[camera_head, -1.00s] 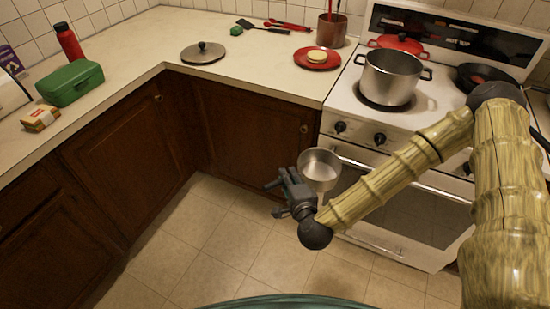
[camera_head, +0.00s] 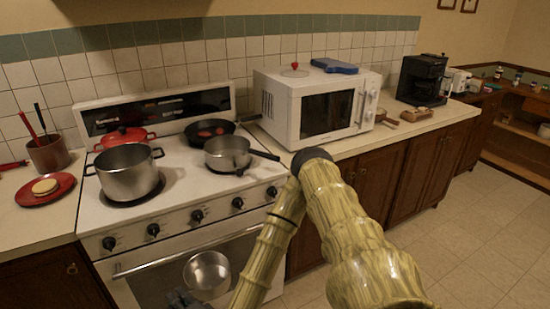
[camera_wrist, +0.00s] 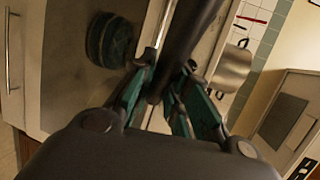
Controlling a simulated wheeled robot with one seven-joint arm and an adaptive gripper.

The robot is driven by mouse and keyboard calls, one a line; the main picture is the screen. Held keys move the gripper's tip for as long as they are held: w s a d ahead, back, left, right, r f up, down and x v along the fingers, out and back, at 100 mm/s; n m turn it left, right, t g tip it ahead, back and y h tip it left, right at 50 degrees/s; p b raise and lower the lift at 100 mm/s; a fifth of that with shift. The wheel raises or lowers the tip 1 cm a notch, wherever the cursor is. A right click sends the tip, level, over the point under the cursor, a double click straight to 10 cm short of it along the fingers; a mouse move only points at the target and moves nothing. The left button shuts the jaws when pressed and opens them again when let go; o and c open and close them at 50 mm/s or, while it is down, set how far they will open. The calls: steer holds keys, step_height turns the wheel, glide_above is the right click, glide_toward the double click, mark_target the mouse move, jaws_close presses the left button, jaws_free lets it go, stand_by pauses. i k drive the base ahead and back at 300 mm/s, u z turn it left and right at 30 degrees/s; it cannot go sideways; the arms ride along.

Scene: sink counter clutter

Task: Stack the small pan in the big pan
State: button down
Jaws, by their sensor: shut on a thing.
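The small pan (camera_head: 207,273), a shiny steel saucepan, hangs in front of the oven door in the head view. My gripper (camera_head: 184,298) shows only partly at the bottom edge, beside the pan. In the wrist view its teal-lined fingers (camera_wrist: 168,103) are shut on a dark handle (camera_wrist: 186,35), which fits the small pan. The big pan (camera_head: 228,153), a steel saucepan with a long black handle pointing right, sits on the front right burner. Its inside looks empty. The small pan is lower than the stovetop and apart from the big pan.
A steel pot (camera_head: 130,176) stands on the front left burner. Behind are a red lidded pot (camera_head: 124,137) and a black skillet (camera_head: 207,133) with something red in it. A white microwave (camera_head: 312,108) stands right of the stove. A red plate (camera_head: 45,194) lies left.

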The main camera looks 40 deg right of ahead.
mark_target(214, 167)
steer(key=z, duration=3.1)
steer(key=k, duration=1.7)
steer(key=u, duration=1.85)
steer(key=i, duration=1)
